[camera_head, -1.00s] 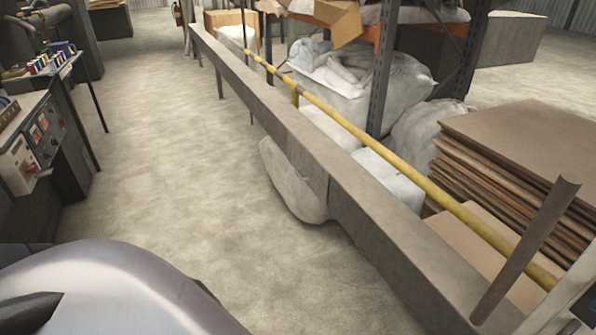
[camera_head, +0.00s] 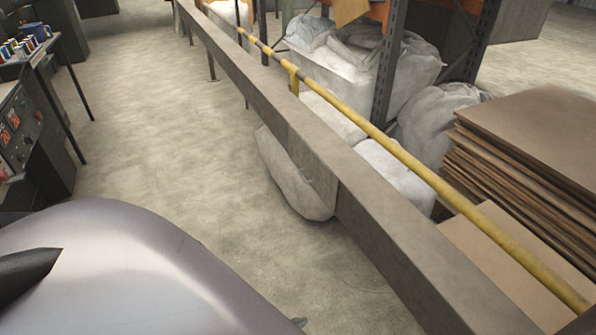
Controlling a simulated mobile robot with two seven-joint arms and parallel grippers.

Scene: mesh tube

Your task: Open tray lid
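No tray or lid can be made out in the head view. A large smooth grey metallic rounded surface (camera_head: 130,265) fills the lower left, and I cannot tell what it is. A dark pointed piece (camera_head: 25,274) lies over its left side. Neither of my grippers can be made out.
A long grey beam (camera_head: 345,195) runs diagonally from upper left to lower right, with a yellow pipe (camera_head: 405,158) beside it. White sacks (camera_head: 365,60) and stacked brown boards (camera_head: 535,150) stand on the right. A control panel (camera_head: 15,130) stands at left. Open concrete floor (camera_head: 165,130) lies between.

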